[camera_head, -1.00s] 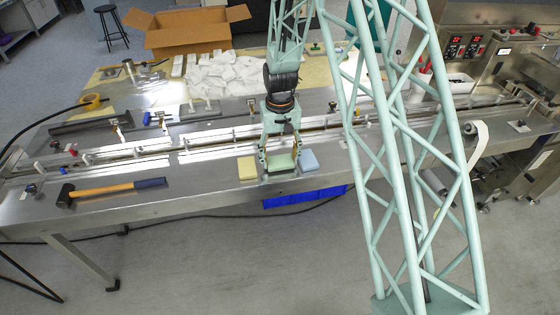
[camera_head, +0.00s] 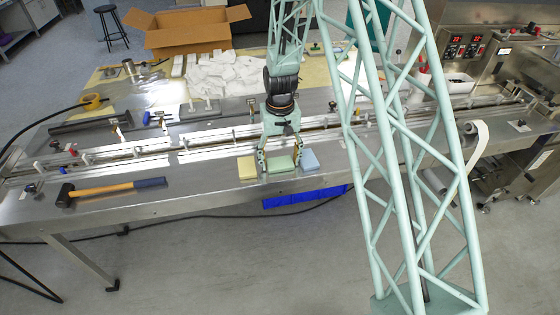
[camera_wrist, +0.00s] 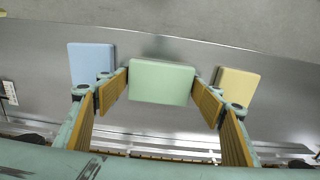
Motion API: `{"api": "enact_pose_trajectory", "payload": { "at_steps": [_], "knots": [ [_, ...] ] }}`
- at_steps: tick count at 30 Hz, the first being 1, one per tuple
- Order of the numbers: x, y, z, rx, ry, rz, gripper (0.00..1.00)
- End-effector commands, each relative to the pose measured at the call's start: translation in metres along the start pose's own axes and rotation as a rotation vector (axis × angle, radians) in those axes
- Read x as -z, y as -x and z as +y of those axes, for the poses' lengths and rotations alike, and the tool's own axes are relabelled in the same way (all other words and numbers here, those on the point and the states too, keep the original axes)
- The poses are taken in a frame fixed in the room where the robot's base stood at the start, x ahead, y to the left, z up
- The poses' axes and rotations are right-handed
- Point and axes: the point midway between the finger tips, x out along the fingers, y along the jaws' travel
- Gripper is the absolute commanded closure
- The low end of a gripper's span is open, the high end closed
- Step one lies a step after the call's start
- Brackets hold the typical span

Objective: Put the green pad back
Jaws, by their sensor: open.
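The green pad (camera_head: 281,165) lies on the steel table near its front edge, between the yellow pad and the blue pad. My gripper (camera_head: 280,168) is open, with one finger at each side of the green pad. In the wrist view the green pad (camera_wrist: 162,83) shows beyond and between the fingertips (camera_wrist: 161,93); I cannot tell whether the fingers touch it. The yellow pad (camera_head: 247,168) is to its left and the blue pad (camera_head: 309,160) to its right in the head view.
A hammer (camera_head: 112,189) lies on the table at the left. A long rail conveyor (camera_head: 205,146) runs behind the pads. The blue pad (camera_wrist: 91,62) and yellow pad (camera_wrist: 239,85) stand close outside the fingers. A blue bin (camera_head: 305,197) is below the front edge.

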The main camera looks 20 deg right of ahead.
Motion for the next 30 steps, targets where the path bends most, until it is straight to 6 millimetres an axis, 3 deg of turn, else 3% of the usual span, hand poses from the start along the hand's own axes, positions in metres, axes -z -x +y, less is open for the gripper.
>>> {"api": "enact_pose_trajectory", "payload": {
  "at_steps": [13, 30],
  "knots": [
    [0.001, 0.017, 0.0, 0.0, 0.0, 0.001, 0.38],
    [0.001, 0.086, 0.0, 0.0, 0.0, 0.002, 0.38]
  ]
}}
